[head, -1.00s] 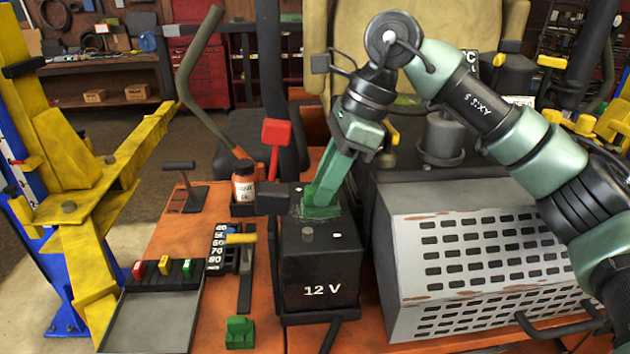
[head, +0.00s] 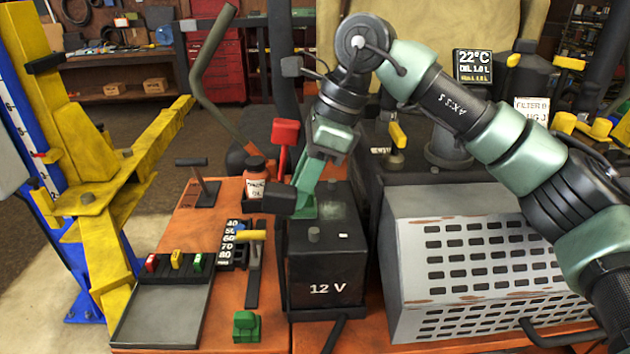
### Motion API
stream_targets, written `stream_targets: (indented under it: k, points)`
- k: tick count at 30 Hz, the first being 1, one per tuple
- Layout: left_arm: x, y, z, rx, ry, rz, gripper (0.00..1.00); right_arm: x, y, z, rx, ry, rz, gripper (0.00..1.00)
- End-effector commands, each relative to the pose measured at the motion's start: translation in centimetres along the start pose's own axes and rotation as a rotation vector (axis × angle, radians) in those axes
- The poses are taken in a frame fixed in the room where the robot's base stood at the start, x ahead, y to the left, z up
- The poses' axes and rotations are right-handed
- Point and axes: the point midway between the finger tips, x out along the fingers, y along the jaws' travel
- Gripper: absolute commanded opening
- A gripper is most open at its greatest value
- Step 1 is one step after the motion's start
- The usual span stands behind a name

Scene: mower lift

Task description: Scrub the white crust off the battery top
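The black battery (head: 325,270), marked 12 V, stands upright on the orange deck. A faint pale patch of crust (head: 335,203) shows on its dark top, to the right of my gripper. My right gripper (head: 308,190) comes down from above over the left part of the top. A dark round stud (head: 314,234) and a small white mark (head: 343,236) are on the top's front part. My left gripper is not in view.
A black block (head: 280,201) juts at the battery's back left, close to the scrubber. A red lever (head: 285,132), an orange-capped bottle (head: 255,178) and a perforated grey cover (head: 485,260) stand around it. The grey tray (head: 160,318) looks empty.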

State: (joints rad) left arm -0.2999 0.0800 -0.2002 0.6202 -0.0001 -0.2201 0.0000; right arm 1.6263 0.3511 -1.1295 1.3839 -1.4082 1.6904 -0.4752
Motion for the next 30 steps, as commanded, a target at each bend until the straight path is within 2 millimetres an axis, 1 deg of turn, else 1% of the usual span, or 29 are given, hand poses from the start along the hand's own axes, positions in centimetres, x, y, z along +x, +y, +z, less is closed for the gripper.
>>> stream_targets:
  k: [8, 11, 25, 27, 30]
  points:
    - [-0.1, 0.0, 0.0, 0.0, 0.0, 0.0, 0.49, -0.1, 0.0, 0.0, 0.0, 0.001, 0.0, 0.0]
    - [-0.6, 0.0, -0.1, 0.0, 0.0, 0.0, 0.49, -0.8, 0.0, 0.3, 0.0, 0.0, -0.001, 0.0]
    - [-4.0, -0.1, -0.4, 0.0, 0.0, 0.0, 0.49, -5.3, 0.0, 2.1, -0.001, -0.001, -0.001, 0.0]
    - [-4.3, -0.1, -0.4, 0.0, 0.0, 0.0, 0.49, -5.7, 0.0, 2.3, -0.001, -0.001, -0.001, 0.0]
    - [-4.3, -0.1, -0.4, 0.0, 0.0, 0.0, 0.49, -5.8, 0.0, 2.4, -0.001, -0.001, -0.001, 0.0]
